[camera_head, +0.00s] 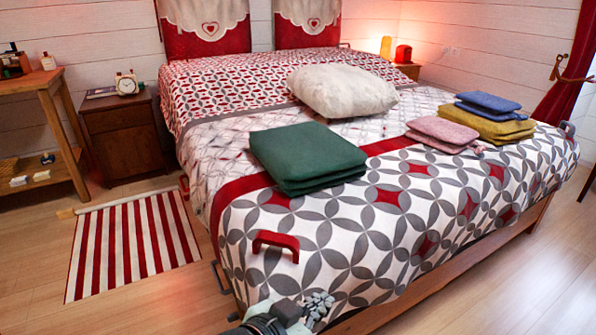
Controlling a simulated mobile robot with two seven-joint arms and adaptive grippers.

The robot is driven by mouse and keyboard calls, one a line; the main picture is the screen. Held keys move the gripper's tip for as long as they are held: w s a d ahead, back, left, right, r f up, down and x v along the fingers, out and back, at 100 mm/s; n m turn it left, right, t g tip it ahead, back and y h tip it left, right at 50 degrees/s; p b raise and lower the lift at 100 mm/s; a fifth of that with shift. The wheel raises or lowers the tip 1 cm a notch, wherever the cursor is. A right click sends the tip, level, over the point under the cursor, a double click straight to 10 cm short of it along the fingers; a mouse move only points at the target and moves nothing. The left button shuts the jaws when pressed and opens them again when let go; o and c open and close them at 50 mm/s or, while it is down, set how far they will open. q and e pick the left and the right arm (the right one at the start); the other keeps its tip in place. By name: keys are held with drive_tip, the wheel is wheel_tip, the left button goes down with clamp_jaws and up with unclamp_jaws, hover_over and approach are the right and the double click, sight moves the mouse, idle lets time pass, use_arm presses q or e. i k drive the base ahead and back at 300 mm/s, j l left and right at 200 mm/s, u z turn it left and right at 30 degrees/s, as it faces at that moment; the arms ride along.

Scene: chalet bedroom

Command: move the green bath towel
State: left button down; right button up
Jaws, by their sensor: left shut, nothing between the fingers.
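The green bath towel (307,156) lies folded in a thick stack on the bed, left of the middle, with its near corner toward me. My left gripper (320,303) shows at the bottom edge, low by the near side of the bed. It is shut and empty, well short of the towel and apart from it. My right gripper is not in view.
A white pillow (342,90) lies behind the towel. Pink folded cloths (441,131) and a yellow and blue stack (490,118) lie to its right. A red handle (275,244) sits on the bed's near side. A striped rug (132,245) covers floor at left.

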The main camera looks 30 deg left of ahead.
sight(303, 158)
drive_tip(key=i+l+u, duration=0.1)
drive_tip(key=l+u, duration=0.15)
drive_tip(key=i+l+u, duration=0.2)
drive_tip(key=l, duration=0.25)
drive_tip(key=l+u, duration=0.25)
drive_tip(key=i+l, duration=0.1)
drive_tip(key=l, duration=0.45)
drive_tip(key=i+l+u, duration=0.15)
drive_tip(key=l, duration=0.45)
drive_tip(key=i+l, duration=0.25)
drive_tip(key=i, duration=0.1)
